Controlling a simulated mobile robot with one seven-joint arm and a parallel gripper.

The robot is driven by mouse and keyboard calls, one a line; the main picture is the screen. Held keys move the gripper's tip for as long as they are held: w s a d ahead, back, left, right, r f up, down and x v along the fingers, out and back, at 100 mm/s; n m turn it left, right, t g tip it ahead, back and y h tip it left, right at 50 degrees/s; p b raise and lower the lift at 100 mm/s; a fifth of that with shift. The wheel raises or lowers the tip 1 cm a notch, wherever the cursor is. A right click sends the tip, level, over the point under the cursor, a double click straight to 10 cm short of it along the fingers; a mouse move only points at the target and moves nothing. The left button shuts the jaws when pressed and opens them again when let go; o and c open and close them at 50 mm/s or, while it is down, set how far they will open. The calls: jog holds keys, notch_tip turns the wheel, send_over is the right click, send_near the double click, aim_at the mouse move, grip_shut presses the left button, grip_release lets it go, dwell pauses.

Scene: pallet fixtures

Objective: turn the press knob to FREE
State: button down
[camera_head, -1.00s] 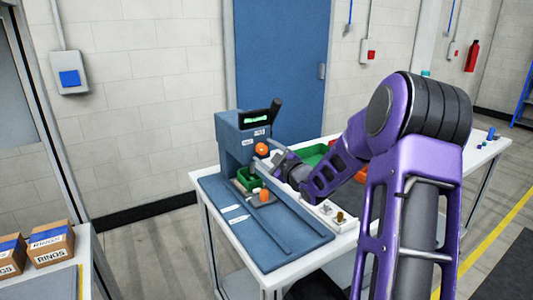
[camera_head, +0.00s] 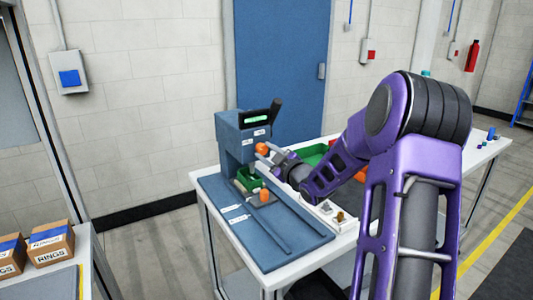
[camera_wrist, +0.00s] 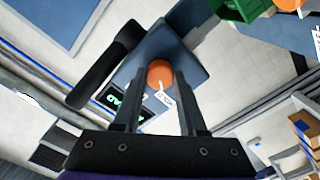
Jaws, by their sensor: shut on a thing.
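The press (camera_head: 240,150) is a blue-grey machine at the far left of the table, with a small green-lit display (camera_head: 255,118) and a black lever. Its round orange knob (camera_head: 262,148) is on the side facing my arm. My gripper (camera_head: 267,152) is at the knob. In the wrist view, my gripper (camera_wrist: 160,76) has one finger on each side of the orange knob (camera_wrist: 159,72) and is shut on it. A white line and a small white label show just below the knob, partly between the fingers.
A green tray (camera_head: 242,185) and an orange piece (camera_head: 264,196) are at the press's base, on a blue-grey plate (camera_head: 270,250). Behind my wrist is a green bin (camera_head: 314,151). Boxes marked RINGS (camera_head: 52,243) stand on another table at the left.

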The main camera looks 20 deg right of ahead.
jog(key=m+p, duration=0.1)
jog(key=m, duration=0.5)
jog(key=m+p, duration=0.1)
jog(key=m, duration=0.3)
jog(key=shift+m+p, duration=0.3)
jog(key=shift+m, duration=0.1)
dwell(0.4)
jog(key=shift+c, duration=2.3)
grip_release()
jog(key=s+d, duration=0.3)
jog(key=s, duration=1.4)
jog(key=shift+d, duration=0.15)
